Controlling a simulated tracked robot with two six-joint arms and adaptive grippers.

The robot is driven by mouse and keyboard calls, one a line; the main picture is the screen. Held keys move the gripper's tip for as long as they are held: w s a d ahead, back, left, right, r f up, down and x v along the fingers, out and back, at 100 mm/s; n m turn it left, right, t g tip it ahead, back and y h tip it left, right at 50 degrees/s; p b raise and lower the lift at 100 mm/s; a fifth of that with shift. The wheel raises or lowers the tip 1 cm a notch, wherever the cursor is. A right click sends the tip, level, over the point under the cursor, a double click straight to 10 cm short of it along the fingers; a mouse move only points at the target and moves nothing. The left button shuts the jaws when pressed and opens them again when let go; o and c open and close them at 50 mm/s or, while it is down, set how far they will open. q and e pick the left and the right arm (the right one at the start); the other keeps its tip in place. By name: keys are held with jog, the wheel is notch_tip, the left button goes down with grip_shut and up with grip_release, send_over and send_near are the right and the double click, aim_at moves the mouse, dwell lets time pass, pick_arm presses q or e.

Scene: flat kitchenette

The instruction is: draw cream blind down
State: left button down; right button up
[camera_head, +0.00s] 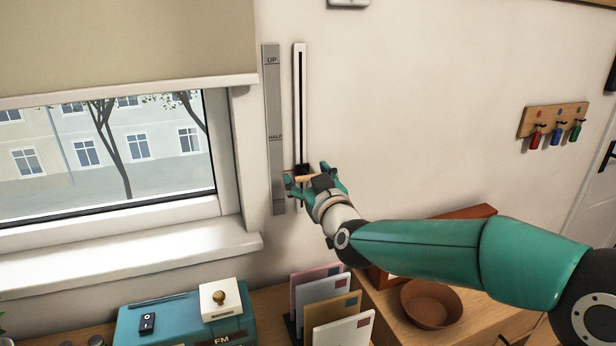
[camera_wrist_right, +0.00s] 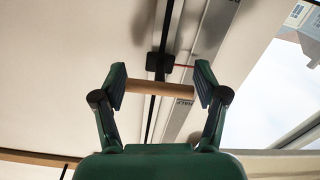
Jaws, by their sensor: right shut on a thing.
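The cream blind (camera_head: 120,40) hangs over the upper part of the window, its bottom bar above the glass that shows. Right of the window is a grey scale strip (camera_head: 273,105) marked UP at the top and HALF lower down. Beside it is a white upright track (camera_head: 300,80) with a black slot. A black slider with a wooden handle (camera_head: 305,178) sits on the track, below the HALF mark. My right gripper (camera_head: 314,180) is shut on the handle; the wrist view shows the wooden bar (camera_wrist_right: 160,88) between its fingertips. My left gripper is not in view.
A window sill (camera_head: 130,255) juts out at the left. Below are a teal box (camera_head: 185,320), a rack of envelopes (camera_head: 330,305) and a brown bowl (camera_head: 430,303). A key rack (camera_head: 553,119) hangs on the right wall. The wall between track and rack is bare.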

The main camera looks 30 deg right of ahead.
jog(key=c, duration=0.3)
notch_tip(320, 180, down, 4)
jog(key=b, duration=0.4)
jog(key=shift+f, duration=0.25)
jog(key=shift+c, duration=0.2)
jog(key=shift+r, duration=0.1)
jog(key=o, duration=1.6)
jog(key=shift+o, duration=0.2)
jog(key=s+a, duration=0.1)
jog(key=s, duration=1)
jog(key=shift+s+a, duration=0.25)
jog(key=shift+s, duration=0.15)
